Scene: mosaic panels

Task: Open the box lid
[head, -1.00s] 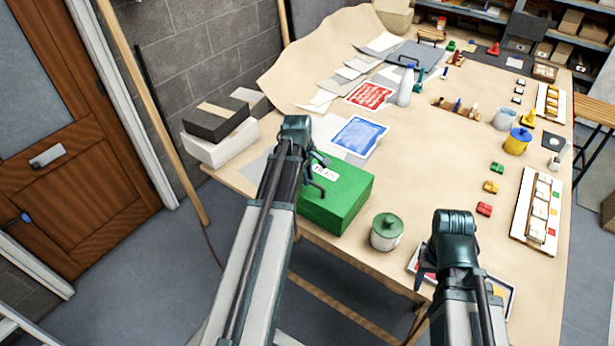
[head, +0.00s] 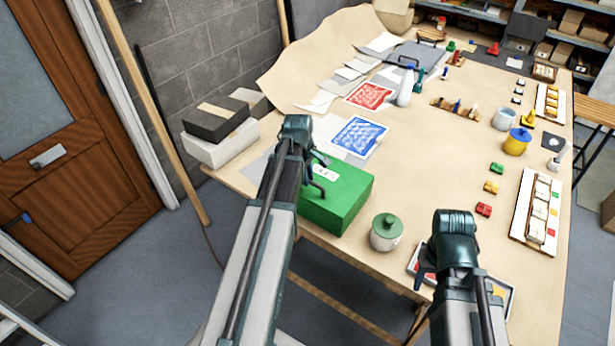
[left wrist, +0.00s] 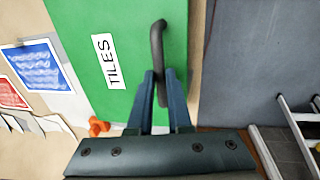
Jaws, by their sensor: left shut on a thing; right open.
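The green box (head: 345,205) stands at the table's near left edge, its lid (head: 350,178) down and flat. A white label reading TILES (left wrist: 111,61) lies on the lid, which fills much of the left wrist view (left wrist: 85,20). A dark bar handle (left wrist: 157,45) stands on the lid near one edge. My left gripper (left wrist: 160,92) is shut on the handle, at the box's left side in the head view (head: 318,174). My right gripper (head: 424,278) is open and empty above the table's front edge; its fingers are partly hidden by its wrist.
A white jar with a green lid (head: 386,232) stands just right of the box. A framed panel (head: 508,298) lies under my right arm. Blue (head: 358,136) and red (head: 369,95) pattern sheets lie behind the box. The table's middle (head: 430,165) is mostly clear.

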